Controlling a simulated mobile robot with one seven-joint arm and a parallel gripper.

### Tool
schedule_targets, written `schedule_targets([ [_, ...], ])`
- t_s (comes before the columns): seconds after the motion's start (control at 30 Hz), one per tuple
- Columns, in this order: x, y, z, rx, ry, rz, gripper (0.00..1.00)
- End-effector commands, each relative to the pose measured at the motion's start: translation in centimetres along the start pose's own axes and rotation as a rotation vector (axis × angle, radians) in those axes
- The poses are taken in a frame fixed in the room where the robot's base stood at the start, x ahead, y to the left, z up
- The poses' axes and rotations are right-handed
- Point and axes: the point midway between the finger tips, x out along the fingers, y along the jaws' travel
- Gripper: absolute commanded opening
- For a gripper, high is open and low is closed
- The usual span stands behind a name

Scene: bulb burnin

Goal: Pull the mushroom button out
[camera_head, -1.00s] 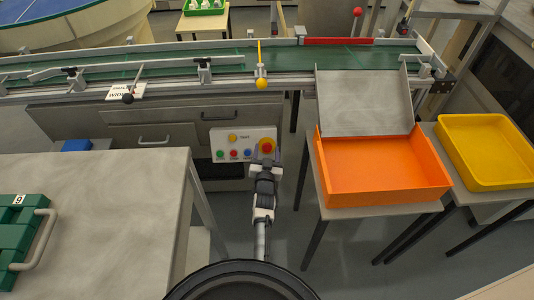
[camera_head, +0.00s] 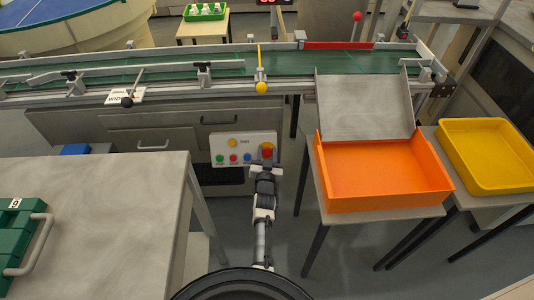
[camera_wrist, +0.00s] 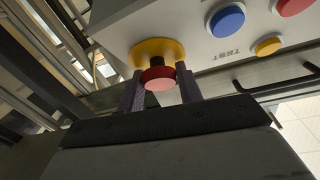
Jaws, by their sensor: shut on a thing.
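The red mushroom button (camera_wrist: 158,78) sits on a yellow round base (camera_wrist: 152,50) on the white control panel (camera_wrist: 190,22). In the wrist view my gripper (camera_wrist: 160,90) has one finger on each side of the red button and is shut on it. In the head view the button (camera_head: 267,151) shows at the right end of the panel (camera_head: 230,148), with my gripper (camera_head: 266,164) just below and in front of it, partly hiding it. Whether the button is in or out cannot be told.
The panel also has a blue button (camera_wrist: 227,18) and a yellow one (camera_wrist: 268,45) beside the gripped button. A conveyor (camera_head: 290,62) runs behind. An orange bin (camera_head: 385,205) stands to the right and a grey table (camera_head: 110,220) to the left.

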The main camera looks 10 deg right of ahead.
Motion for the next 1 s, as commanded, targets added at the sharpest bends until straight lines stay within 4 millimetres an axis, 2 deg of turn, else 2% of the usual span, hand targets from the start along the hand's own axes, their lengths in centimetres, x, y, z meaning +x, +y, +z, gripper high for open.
schedule_targets([
  [0.23,-1.1,0.0,-0.8,0.000,-0.001,0.000,0.00],
  [0.47,-1.1,0.1,-0.6,0.000,0.001,0.001,0.00],
  [0.5,-1.1,0.1,-0.6,0.000,0.001,0.001,0.41],
  [0.63,-1.1,0.0,-0.6,0.000,0.000,0.001,0.57],
  [1.0,-1.6,0.0,-0.7,0.000,-0.002,0.000,0.57],
])
